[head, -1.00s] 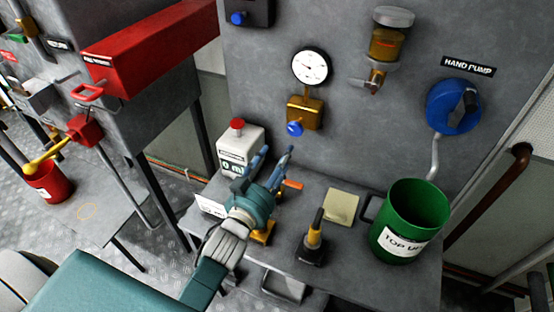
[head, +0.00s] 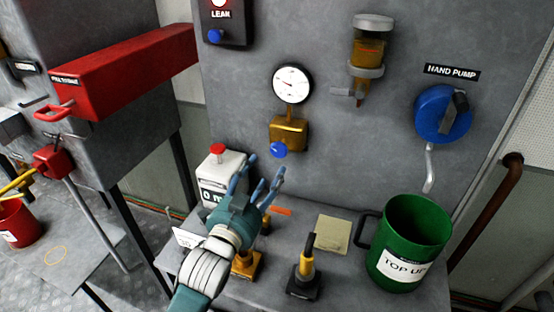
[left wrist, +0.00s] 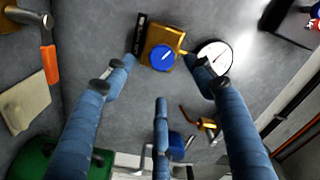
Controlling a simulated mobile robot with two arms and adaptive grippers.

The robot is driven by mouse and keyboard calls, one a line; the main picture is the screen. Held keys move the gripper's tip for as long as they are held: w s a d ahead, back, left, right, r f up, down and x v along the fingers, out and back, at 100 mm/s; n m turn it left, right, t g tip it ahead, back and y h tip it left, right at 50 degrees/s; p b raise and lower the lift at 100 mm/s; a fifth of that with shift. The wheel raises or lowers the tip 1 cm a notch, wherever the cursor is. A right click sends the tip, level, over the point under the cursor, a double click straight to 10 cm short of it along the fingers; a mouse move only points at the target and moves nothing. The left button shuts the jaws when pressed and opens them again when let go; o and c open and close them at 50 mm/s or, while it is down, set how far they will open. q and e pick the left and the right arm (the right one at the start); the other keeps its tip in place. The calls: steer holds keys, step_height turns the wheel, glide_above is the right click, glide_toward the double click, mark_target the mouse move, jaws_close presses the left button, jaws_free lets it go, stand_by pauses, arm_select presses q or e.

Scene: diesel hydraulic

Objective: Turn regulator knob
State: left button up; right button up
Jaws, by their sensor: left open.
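The regulator is a brass block (head: 289,133) on the grey wall panel, with a blue knob (head: 278,149) at its lower front and a round white gauge (head: 292,84) above. My left gripper (head: 256,180) is open and empty, its blue fingers spread just below and left of the knob. In the left wrist view the blue knob (left wrist: 162,57) shows between the spread fingertips (left wrist: 165,76), with the brass block (left wrist: 160,44) behind it and the gauge (left wrist: 213,58) to the right. The fingers appear apart from the knob. My right gripper is not in view.
A blue hand pump wheel (head: 440,114) is at right.

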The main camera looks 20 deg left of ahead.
mark_target(277, 152)
arm_select(q)
steer(key=w+p, duration=0.2)
steer(key=w, duration=0.8)
steer(key=shift+w+d, duration=0.15)
steer(key=shift+d, duration=0.05)
steer(key=shift+c, duration=0.5)
steer(key=c, duration=1)
steer(key=shift+c, duration=0.2)
